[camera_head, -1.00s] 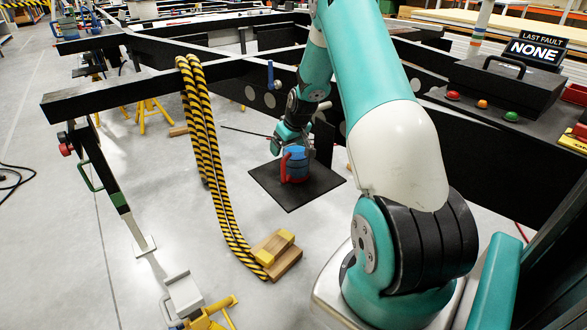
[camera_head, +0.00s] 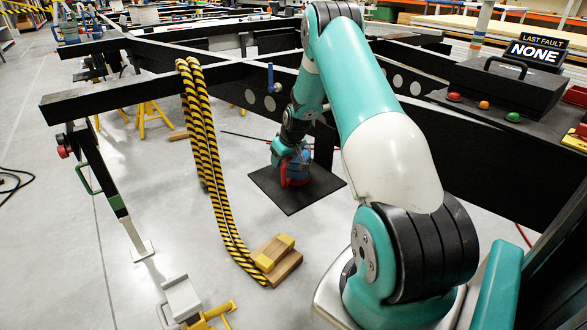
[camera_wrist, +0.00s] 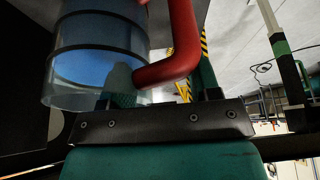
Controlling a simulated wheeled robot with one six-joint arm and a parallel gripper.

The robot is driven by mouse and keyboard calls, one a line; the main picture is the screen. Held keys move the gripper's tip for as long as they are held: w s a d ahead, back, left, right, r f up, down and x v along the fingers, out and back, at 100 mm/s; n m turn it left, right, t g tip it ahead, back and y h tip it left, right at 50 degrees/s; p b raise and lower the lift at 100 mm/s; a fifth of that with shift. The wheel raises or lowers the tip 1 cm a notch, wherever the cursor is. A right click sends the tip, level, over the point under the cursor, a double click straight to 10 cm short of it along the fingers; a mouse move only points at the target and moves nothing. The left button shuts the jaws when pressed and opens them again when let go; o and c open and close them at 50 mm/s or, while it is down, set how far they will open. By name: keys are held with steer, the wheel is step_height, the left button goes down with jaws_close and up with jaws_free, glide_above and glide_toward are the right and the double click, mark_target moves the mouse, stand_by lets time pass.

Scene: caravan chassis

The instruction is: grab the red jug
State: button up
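The jug (camera_wrist: 95,55) has a clear, bluish body with dark bands and a thick red handle (camera_wrist: 178,50). In the head view the jug (camera_head: 297,172) stands on a dark square mat (camera_head: 290,201), partly hidden by my gripper (camera_head: 287,160). In the wrist view my gripper (camera_wrist: 164,82) is open, with one teal finger at the jug's side and the other to the right. The lower bend of the red handle shows between the fingers. I cannot tell whether either finger touches it.
Black chassis beams (camera_head: 150,82) run behind and left of the mat. Yellow-black straps (camera_head: 207,130) hang over a beam to the left, near wooden blocks (camera_head: 276,258). A dark control box (camera_head: 507,85) stands at right. Grey floor is clear around the mat's front.

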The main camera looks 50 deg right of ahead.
steer(key=shift+s, duration=0.1)
jaws_close()
steer(key=shift+f, duration=0.1)
steer(key=shift+a, duration=0.15)
stand_by(0.7)
